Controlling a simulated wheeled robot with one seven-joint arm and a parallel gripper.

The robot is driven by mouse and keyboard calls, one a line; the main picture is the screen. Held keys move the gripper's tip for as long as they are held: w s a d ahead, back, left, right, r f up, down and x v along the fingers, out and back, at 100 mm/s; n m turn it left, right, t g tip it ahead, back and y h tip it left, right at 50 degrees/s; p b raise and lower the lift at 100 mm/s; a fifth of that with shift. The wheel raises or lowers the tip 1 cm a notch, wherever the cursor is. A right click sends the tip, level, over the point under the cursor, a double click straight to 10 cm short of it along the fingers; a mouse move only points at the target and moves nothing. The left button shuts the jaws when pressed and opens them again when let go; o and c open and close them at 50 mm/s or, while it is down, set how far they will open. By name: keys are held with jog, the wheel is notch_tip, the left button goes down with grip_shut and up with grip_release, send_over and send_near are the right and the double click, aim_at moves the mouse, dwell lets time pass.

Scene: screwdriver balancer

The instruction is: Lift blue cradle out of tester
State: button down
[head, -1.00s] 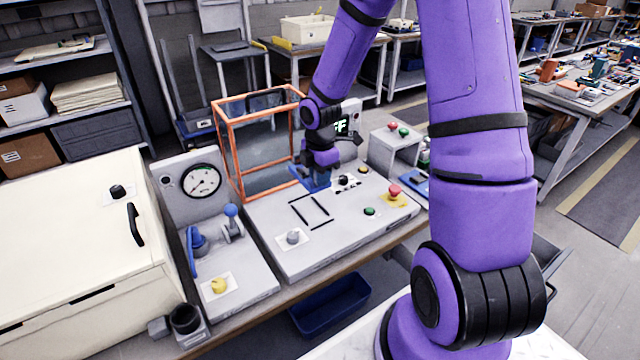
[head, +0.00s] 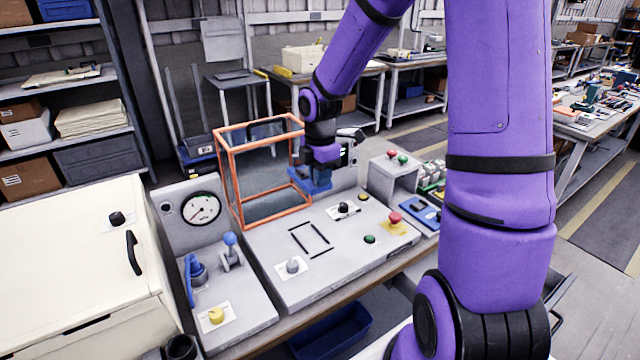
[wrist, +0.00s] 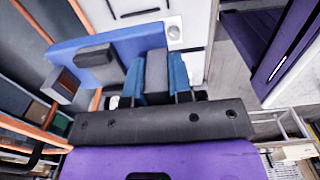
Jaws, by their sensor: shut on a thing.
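The blue cradle (head: 312,180) is held in my gripper (head: 322,172), just right of the orange-framed clear guard. It appears raised above the grey tester (head: 335,225). In the wrist view the cradle (wrist: 105,50) shows as a blue bar with dark grey blocks on it. My gripper (wrist: 168,80) is shut around a grey block at its right part, with a blue finger on each side. The cradle's underside is hidden.
The orange-framed guard (head: 232,180) stands close at the left of the cradle. A display (head: 347,152) is behind my gripper. A red button (head: 395,218) and a black knob (head: 343,208) stand on the tester's top. A gauge panel (head: 200,208) is farther left.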

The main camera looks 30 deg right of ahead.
jog(key=shift+r, duration=2.25)
